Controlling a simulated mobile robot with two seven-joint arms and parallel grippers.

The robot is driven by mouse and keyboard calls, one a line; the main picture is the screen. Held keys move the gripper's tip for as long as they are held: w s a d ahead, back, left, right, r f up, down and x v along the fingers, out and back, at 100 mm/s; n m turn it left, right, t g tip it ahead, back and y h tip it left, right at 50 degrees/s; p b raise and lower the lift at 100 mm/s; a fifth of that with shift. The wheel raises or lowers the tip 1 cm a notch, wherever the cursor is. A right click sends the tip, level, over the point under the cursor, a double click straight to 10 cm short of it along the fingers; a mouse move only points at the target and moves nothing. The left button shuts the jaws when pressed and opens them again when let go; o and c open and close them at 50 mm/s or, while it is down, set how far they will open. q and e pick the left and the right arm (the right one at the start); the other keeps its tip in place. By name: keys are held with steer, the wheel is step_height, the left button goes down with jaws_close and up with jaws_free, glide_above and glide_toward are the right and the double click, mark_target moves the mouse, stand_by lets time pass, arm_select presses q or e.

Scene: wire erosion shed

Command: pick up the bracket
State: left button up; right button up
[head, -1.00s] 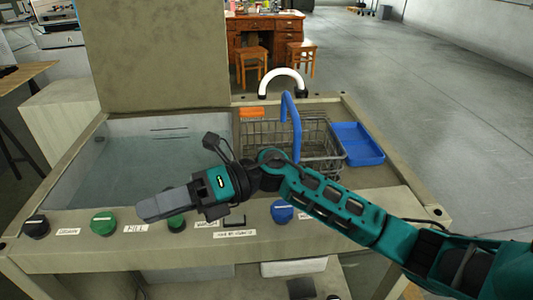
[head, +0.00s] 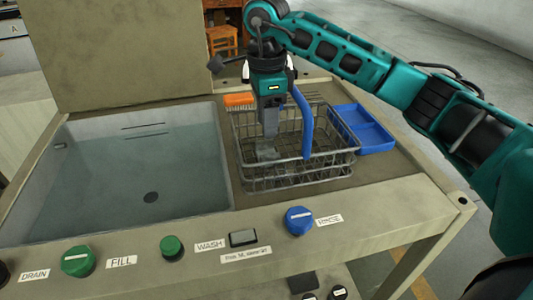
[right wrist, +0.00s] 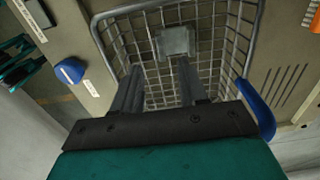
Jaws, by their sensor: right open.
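The bracket, a small grey metal piece, lies in the wire basket and shows in the right wrist view (right wrist: 175,42) just beyond the fingertips. In the head view the bracket (head: 267,151) is partly hidden behind the gripper fingers and the basket wires. My right gripper (head: 268,130) points down into the wire basket (head: 330,165), above the bracket. In the right wrist view the fingers of my right gripper (right wrist: 158,78) are apart, with nothing between them. I do not see my left gripper in the head view.
The basket's blue handle (head: 303,120) stands up close to the right of the gripper. A blue tray (head: 375,140) is right of the basket, an orange brush (head: 238,99) behind it. A water-filled basin (head: 110,180) is at left. Knobs, including a blue one (head: 299,219), line the front.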

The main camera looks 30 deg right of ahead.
mark_target(266, 155)
step_height(266, 155, down, 8)
steer(key=shift+f, duration=0.25)
jaws_close()
stand_by(0.6)
steer(key=shift+r, duration=0.1)
